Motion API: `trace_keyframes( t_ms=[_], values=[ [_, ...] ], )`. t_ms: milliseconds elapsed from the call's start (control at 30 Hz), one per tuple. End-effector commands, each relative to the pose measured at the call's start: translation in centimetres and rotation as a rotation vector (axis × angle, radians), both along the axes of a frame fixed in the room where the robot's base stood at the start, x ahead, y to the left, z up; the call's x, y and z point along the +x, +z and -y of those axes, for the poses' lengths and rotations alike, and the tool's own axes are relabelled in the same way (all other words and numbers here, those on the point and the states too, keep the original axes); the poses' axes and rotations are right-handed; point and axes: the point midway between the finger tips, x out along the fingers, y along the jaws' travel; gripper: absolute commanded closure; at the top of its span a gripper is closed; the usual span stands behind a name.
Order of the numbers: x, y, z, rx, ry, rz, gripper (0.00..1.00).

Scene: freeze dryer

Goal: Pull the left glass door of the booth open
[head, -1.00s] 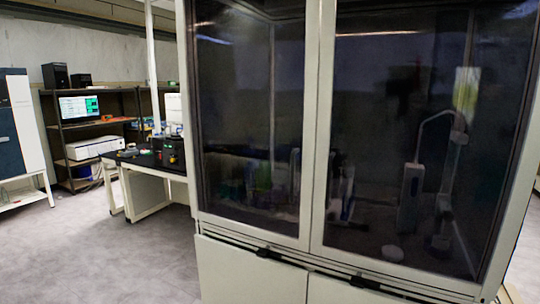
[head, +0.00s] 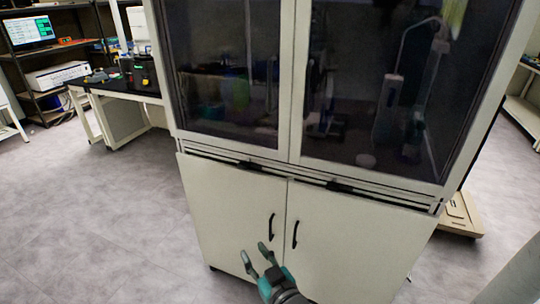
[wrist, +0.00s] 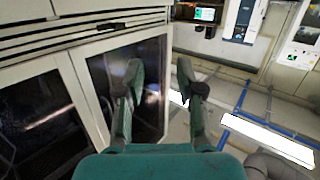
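The left glass door (head: 225,75) of the booth is shut, a dark pane in a pale frame at the upper left of the cabinet in the head view. The right glass door (head: 385,85) beside it is also shut. My gripper (head: 256,253) is low in front of the lower cabinet doors, below the glass doors in the head view. Its fingers are apart and nothing is between them. In the wrist view my gripper (wrist: 163,80) is open, with a framed glass pane (wrist: 150,95) behind the left finger. I see no contact with the booth.
Black handles (head: 271,224) are on the lower cabinet doors (head: 235,215). A dark catch (head: 250,165) is on the rail under the left glass. A black-topped bench (head: 115,85) stands left of the booth. Grey floor (head: 80,220) is clear at the left front.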

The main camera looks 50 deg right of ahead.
Motion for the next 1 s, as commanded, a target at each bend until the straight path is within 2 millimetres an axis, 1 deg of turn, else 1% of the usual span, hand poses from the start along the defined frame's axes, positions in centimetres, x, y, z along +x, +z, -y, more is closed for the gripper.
trace_keyframes(
  t_ms=[33,167,200,367,500,567,733,800,900,1000],
  values=[
    [1.3,1.4,1.0,-0.004,-0.015,0.015,0.63],
    [4.0,4.3,3.3,-0.009,-0.053,0.031,0.63],
    [4.8,5.3,4.0,-0.011,-0.065,0.036,0.63],
    [7.3,9.6,7.0,-0.016,-0.115,0.056,0.63],
    [9.1,13.8,9.7,-0.018,-0.158,0.072,0.63],
    [9.6,15.7,10.8,-0.019,-0.176,0.081,0.63],
    [10.7,21.3,13.8,-0.019,-0.228,0.105,0.63],
    [10.8,23.7,15.0,-0.020,-0.249,0.115,0.63],
    [10.9,26.8,16.5,-0.018,-0.277,0.126,0.63],
    [10.7,29.2,17.6,-0.016,-0.299,0.135,0.63]
  ],
)
